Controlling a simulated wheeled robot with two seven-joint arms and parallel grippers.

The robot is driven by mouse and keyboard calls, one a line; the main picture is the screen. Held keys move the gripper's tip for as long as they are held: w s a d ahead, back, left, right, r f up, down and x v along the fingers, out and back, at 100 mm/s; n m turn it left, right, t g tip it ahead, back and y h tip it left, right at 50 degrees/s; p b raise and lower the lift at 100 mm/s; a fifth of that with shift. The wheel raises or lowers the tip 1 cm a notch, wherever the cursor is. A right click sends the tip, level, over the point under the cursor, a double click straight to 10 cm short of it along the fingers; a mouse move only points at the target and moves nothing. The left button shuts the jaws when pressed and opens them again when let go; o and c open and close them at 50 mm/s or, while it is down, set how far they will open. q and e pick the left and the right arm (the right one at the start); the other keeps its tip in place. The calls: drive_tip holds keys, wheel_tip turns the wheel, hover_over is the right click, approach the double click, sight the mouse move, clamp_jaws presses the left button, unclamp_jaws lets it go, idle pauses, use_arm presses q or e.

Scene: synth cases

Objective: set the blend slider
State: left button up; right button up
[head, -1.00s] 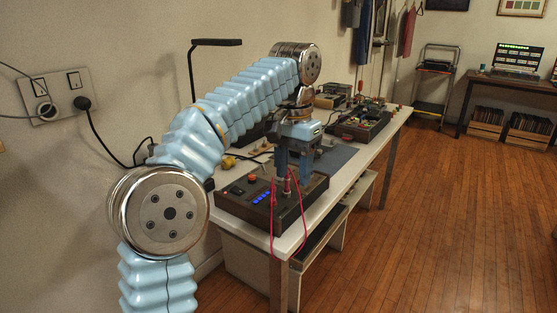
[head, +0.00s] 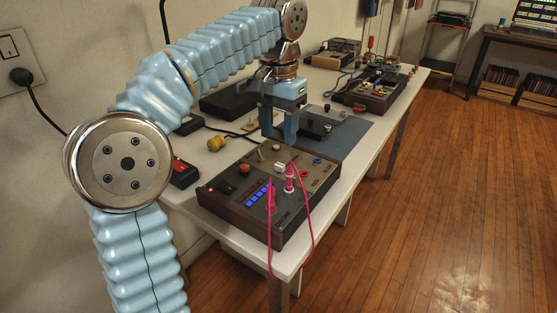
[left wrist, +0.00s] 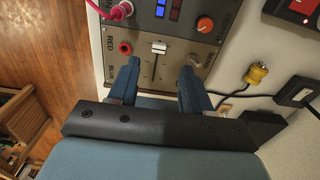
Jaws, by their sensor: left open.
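The control box (head: 237,217) has a dark wooden case and lies on the white bench. The blend slider has a white cap (head: 279,168). In the left wrist view, the cap (left wrist: 159,47) sits at the upper end of a dark slot that runs down the picture. My left gripper (head: 278,139) is open and empty, pointing down above the box's far side. In the left wrist view, its blue fingers (left wrist: 160,68) stand on either side of the slot, with the cap just beyond the tips. I see no contact. My right gripper is out of view.
Pink-red plugs with cables (head: 289,178) stand close to the slider. An orange-red knob (head: 245,169) and a small toggle (left wrist: 196,61) are also nearby. A yellow plug (head: 216,143) lies left.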

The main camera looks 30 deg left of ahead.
sight(279, 166)
use_arm(q)
wheel_tip(279, 166, down, 8)
drive_tip(key=shift+b, duration=0.7)
clamp_jaws()
